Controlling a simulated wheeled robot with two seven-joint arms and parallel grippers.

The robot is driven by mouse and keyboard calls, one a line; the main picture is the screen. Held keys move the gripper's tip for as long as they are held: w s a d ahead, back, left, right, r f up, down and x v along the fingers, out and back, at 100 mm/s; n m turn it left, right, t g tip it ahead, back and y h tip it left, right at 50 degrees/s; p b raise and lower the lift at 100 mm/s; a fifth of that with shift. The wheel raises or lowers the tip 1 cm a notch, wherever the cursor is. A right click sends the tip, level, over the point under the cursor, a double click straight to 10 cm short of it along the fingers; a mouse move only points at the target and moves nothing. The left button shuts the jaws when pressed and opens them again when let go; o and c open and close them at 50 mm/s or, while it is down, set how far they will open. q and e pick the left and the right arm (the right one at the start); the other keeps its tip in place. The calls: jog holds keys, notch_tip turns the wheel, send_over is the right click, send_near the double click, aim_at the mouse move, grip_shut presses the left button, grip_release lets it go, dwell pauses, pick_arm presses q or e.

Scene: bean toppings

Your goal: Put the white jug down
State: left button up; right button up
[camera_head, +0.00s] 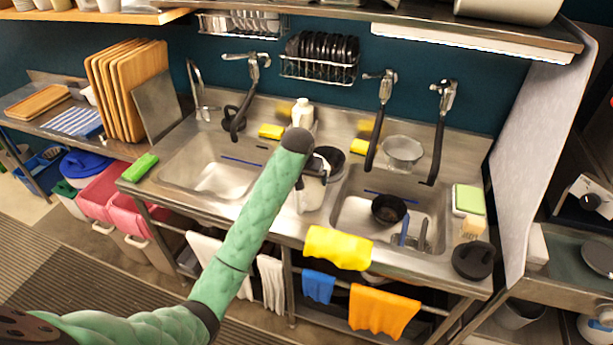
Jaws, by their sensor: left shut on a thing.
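My left arm, in a green quilted sleeve, reaches in from the lower left to the middle of the sink counter. My left gripper (318,172) is at its end, partly hidden by the dark wrist, and is shut on the white jug (311,194). The jug looks upright, between the two sink basins near the counter's front. The arm covers part of it, and I cannot tell whether its base touches the counter. My right gripper is not in view.
The left basin (208,180) is empty. The right basin (350,217) holds a dark pot (388,209). A white bottle (302,115) and a yellow sponge (270,131) stand behind the jug. A yellow cloth (337,247) hangs over the front edge. A glass bowl (402,152) sits at the back.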

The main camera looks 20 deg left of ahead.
pick_arm(q)
jog(key=shift+f, duration=0.65)
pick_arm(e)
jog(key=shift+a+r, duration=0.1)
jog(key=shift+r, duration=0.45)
pick_arm(q)
jog(key=o, duration=1.7)
jog(key=shift+f, duration=0.15)
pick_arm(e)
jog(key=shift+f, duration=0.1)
